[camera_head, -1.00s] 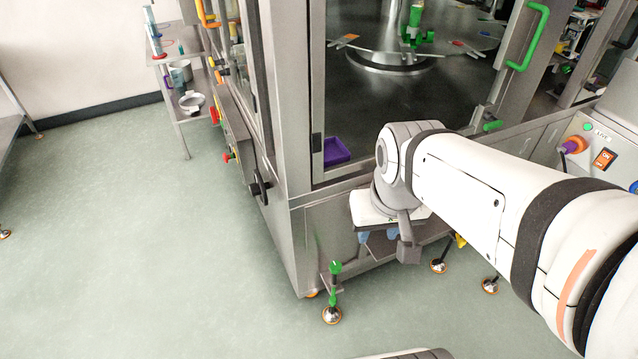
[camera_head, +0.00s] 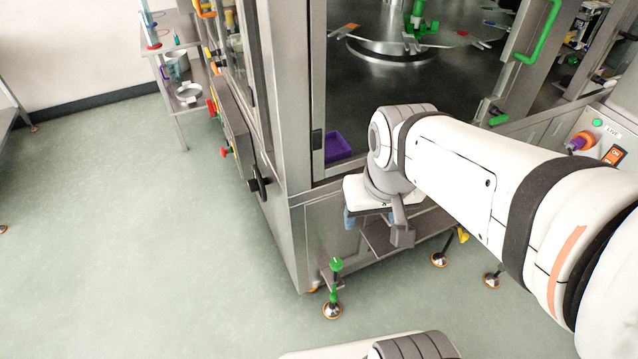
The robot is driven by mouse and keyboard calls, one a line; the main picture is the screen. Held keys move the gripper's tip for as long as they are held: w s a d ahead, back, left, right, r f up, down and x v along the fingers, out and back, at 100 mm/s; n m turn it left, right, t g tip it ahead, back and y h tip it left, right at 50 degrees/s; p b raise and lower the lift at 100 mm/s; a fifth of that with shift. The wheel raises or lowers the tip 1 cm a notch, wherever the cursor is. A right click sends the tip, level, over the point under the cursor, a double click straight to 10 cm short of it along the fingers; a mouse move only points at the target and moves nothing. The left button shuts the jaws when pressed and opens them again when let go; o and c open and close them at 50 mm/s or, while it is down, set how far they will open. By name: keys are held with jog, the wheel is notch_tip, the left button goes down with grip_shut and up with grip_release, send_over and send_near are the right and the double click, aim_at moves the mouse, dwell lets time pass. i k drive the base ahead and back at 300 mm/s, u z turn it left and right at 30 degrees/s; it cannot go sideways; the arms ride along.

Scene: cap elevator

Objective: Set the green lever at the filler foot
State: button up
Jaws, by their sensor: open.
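My gripper (camera_head: 369,220) hangs under the white end of my arm, in front of the cabinet's lower panel. Its blue fingers point down and are partly hidden by the wrist. It is open and apart from the lever, above and to the right of it.
The steel filler cabinet (camera_head: 314,235) stands close behind the lever. A yellow part (camera_head: 462,235) and two more feet (camera_head: 439,260) are to the right. A purple bin (camera_head: 337,147) sits inside the cabinet. The floor (camera_head: 150,250) at left is clear.

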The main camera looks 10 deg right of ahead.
aim_at(333, 297)
jog(key=u, duration=1.1)
jog(key=k, duration=1.3)
jog(key=z, duration=0.5)
jog(key=i, duration=1)
jog(key=z, duration=0.1)
